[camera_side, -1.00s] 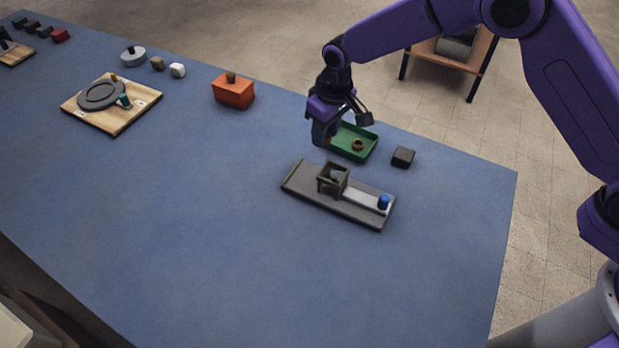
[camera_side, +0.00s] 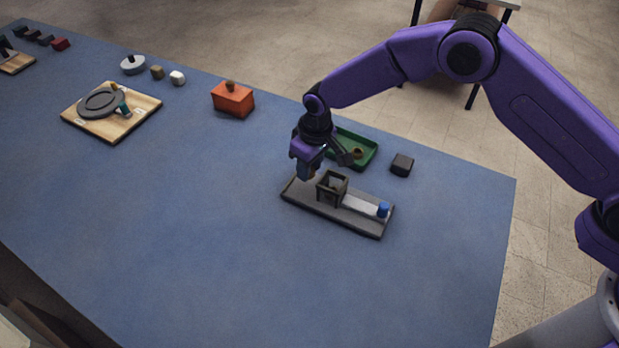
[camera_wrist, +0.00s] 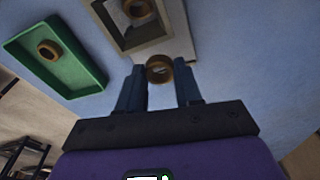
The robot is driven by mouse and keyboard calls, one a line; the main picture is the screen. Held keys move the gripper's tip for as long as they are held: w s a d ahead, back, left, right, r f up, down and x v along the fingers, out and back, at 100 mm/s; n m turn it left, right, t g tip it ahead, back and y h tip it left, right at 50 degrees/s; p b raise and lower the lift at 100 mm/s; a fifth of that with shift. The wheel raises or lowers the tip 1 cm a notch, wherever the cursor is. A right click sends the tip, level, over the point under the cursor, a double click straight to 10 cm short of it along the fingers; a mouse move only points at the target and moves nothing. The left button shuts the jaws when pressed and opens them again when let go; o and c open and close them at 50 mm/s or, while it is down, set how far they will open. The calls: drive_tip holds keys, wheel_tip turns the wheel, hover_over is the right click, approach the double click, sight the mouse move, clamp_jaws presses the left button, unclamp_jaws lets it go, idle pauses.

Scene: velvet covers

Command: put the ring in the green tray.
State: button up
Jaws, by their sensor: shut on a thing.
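My gripper (camera_side: 306,174) is shut on a brown ring (camera_wrist: 159,69), which shows between the fingertips in the wrist view. The side view does not show this held ring clearly. My gripper is above the left end of a grey board, beside a dark square frame (camera_side: 332,188). The green tray (camera_side: 366,142) lies behind and to the right of my gripper, partly hidden by it. Another brown ring (camera_side: 356,152) lies in the tray; it also shows in the wrist view (camera_wrist: 48,50). A further round brown piece (camera_wrist: 138,8) shows inside the frame.
The grey board (camera_side: 361,227) carries the frame, a pale strip and a blue cylinder (camera_side: 382,209). A black block (camera_side: 402,165) stands right of the tray. An orange box (camera_side: 233,101) is farther left. The blue table front is clear.

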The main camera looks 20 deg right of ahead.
sight(310, 188)
drive_tip(key=shift+f, duration=2.3)
drive_tip(key=shift+f, duration=0.25)
drive_tip(key=o, duration=1)
wheel_tip(310, 188, up, 18)
drive_tip(key=s, duration=0.1)
drive_tip(key=shift+s+d+f, duration=0.2)
drive_tip(key=shift+f, duration=0.05)
